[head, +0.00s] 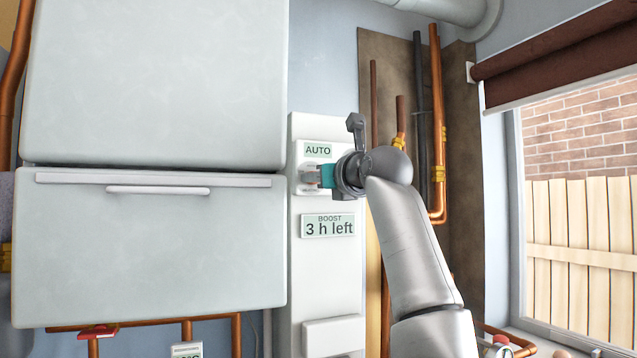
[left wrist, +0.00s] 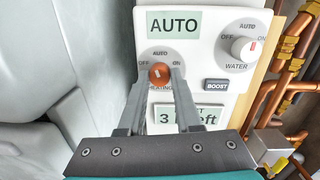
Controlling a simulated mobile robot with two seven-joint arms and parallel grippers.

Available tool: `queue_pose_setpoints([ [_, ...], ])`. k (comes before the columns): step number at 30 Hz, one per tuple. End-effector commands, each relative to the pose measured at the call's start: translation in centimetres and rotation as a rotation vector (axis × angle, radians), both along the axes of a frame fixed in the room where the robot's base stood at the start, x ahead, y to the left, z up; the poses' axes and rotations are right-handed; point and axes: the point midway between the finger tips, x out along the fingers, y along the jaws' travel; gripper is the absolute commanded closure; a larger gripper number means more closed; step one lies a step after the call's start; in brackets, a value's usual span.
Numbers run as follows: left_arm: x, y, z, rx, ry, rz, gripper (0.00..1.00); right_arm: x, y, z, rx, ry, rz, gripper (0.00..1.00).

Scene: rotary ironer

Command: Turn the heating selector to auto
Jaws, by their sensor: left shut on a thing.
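The heating selector (left wrist: 160,73) is a round orange-brown knob on a white control panel (head: 298,270). Its dial is marked OFF, AUTO and ON. A small pale mark on the knob stands about upright, towards AUTO. A display (left wrist: 173,23) above it reads AUTO; it also shows in the head view (head: 318,150). My left gripper (left wrist: 159,80) is shut on the selector, one finger on each side. In the head view the left gripper (head: 310,176) reaches the panel from the right, and its body hides most of the dial. My right gripper is in neither view.
A WATER knob (left wrist: 246,49) and a BOOST button (left wrist: 216,85) sit right of the selector. A lower display (head: 328,226) reads BOOST 3 h left. A large white cabinet (head: 155,240) stands left of the panel. Copper pipes (head: 437,120) and a window (head: 580,190) are at right.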

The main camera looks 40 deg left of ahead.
Motion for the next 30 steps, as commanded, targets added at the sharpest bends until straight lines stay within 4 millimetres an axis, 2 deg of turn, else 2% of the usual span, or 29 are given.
queue_pose_setpoints([
  [6, 0.0, 0.0, -0.2, 0.075, 0.148, 0.0, 1.0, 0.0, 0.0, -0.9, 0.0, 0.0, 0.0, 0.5],
  [15, 0.0, 0.0, -0.2, 0.14, 0.273, 0.0, 1.0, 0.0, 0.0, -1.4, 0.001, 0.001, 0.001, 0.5],
  [30, 0.0, 0.0, -0.1, 0.16, 0.31, 0.0, 1.0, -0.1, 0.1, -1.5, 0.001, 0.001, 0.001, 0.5],
])
